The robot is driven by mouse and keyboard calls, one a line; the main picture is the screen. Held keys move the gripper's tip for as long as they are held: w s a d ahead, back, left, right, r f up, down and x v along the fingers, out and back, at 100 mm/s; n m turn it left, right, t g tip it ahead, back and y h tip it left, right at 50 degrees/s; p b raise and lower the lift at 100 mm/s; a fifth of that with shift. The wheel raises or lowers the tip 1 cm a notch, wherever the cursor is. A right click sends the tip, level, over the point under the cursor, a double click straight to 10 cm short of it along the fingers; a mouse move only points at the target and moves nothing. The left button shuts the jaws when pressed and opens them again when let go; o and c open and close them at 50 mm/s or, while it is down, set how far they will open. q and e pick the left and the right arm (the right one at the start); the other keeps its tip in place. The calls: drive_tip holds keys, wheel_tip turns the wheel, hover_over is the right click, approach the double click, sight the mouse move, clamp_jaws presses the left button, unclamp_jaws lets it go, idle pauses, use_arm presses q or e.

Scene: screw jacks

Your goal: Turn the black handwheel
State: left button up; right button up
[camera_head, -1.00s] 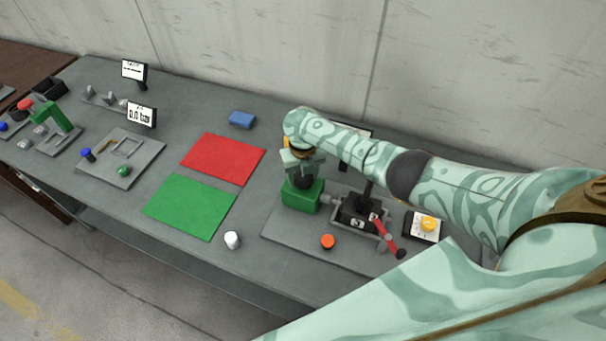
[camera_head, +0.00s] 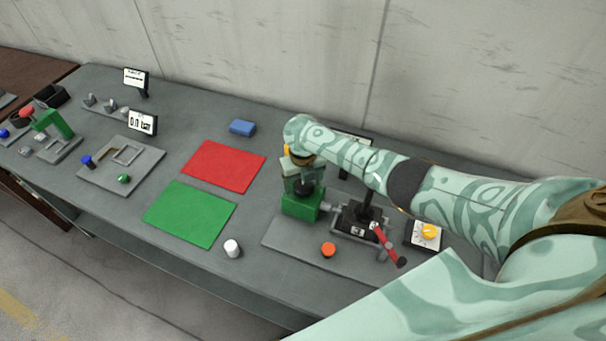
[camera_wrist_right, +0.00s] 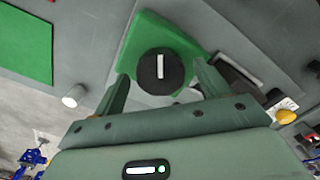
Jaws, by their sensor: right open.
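The black handwheel (camera_wrist_right: 160,72) is a round knob with a white stripe, on top of a green block (camera_wrist_right: 150,35). In the head view the handwheel (camera_head: 304,187) is partly covered by my right gripper (camera_head: 304,178), above the green block (camera_head: 302,206). My right gripper (camera_wrist_right: 163,82) is open in the right wrist view. One finger is on each side of the handwheel, with visible gaps between them in that view. I cannot tell whether the fingertips are down at the wheel's height. My left gripper is not in view.
Near the green block are a red-handled lever (camera_head: 389,243), an orange knob (camera_head: 328,249) and a yellow knob (camera_head: 429,231). A white cylinder (camera_head: 232,247) stands near the front edge. Red (camera_head: 222,165) and green (camera_head: 190,214) mats lie clear to the left.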

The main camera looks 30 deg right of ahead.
sight(303, 185)
wheel_tip(303, 185, up, 16)
drive_tip(key=p, duration=0.4)
drive_tip(key=shift+p, duration=0.35)
